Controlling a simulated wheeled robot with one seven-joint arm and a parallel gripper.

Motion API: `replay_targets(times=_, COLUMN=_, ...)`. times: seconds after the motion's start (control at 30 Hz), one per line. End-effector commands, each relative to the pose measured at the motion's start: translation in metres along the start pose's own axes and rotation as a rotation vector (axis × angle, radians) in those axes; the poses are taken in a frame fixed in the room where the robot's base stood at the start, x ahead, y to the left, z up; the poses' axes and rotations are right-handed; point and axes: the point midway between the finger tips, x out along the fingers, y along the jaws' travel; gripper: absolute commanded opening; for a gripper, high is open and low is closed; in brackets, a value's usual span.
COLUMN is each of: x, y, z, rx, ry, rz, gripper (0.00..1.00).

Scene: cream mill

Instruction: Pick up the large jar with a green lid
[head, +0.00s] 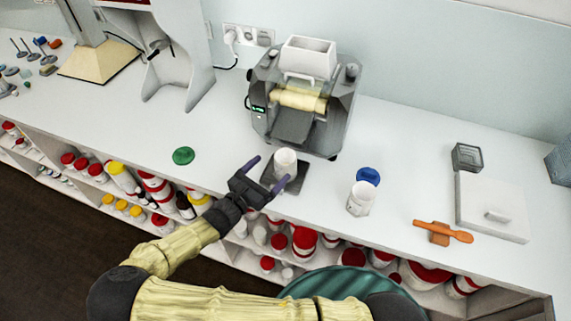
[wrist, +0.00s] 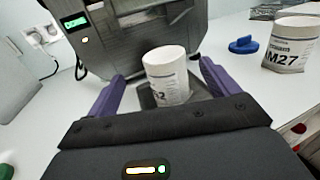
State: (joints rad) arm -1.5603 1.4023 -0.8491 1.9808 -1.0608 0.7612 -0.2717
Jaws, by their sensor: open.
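A white open jar (head: 286,160) with a printed label stands upright on a dark square plate (head: 291,185) in front of the mill. The jar also shows in the wrist view (wrist: 167,74), where its label ends in a 2. A loose green lid (head: 183,155) lies on the counter to the left, apart from the jar. No jar wears a green lid. My gripper (head: 268,172) is open and empty, its purple fingers on either side of the jar in the wrist view (wrist: 162,75). I cannot tell how deep the jar sits between them.
The grey mill (head: 303,100) stands close behind the jar. A second white jar (head: 361,199), labelled M27, and a blue lid (head: 368,176) are to the right. An orange tool (head: 443,232) and a white slab (head: 490,205) lie further right. Shelves of jars run below the counter edge.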

Motion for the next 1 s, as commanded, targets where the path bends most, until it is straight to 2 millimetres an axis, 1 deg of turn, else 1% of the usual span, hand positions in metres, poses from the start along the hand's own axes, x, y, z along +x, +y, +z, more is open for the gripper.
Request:
replay_targets(times=0.03, x=0.009, y=-0.001, z=0.002, rx=-0.004, ry=-0.002, rz=-0.001, gripper=0.87)
replay_targets(times=0.1, x=0.019, y=-0.001, z=0.002, rx=-0.001, ry=-0.002, rz=-0.002, gripper=0.87)
replay_targets(times=0.2, x=0.026, y=0.000, z=0.001, rx=-0.002, ry=-0.001, rz=0.000, gripper=0.87)
replay_targets(times=0.57, x=0.029, y=-0.001, z=0.001, rx=-0.001, ry=0.000, rz=0.000, gripper=0.87)
replay_targets(times=0.67, x=0.038, y=-0.002, z=0.002, rx=-0.002, ry=-0.001, rz=-0.002, gripper=0.87)
replay_targets(times=0.8, x=0.059, y=-0.006, z=0.004, rx=-0.004, ry=-0.002, rz=-0.002, gripper=0.87)
replay_targets(times=0.9, x=0.072, y=-0.006, z=0.002, rx=-0.002, ry=-0.001, rz=-0.002, gripper=0.87)
replay_targets(times=1.0, x=0.079, y=-0.005, z=0.001, rx=-0.001, ry=0.000, rz=0.000, gripper=0.87)
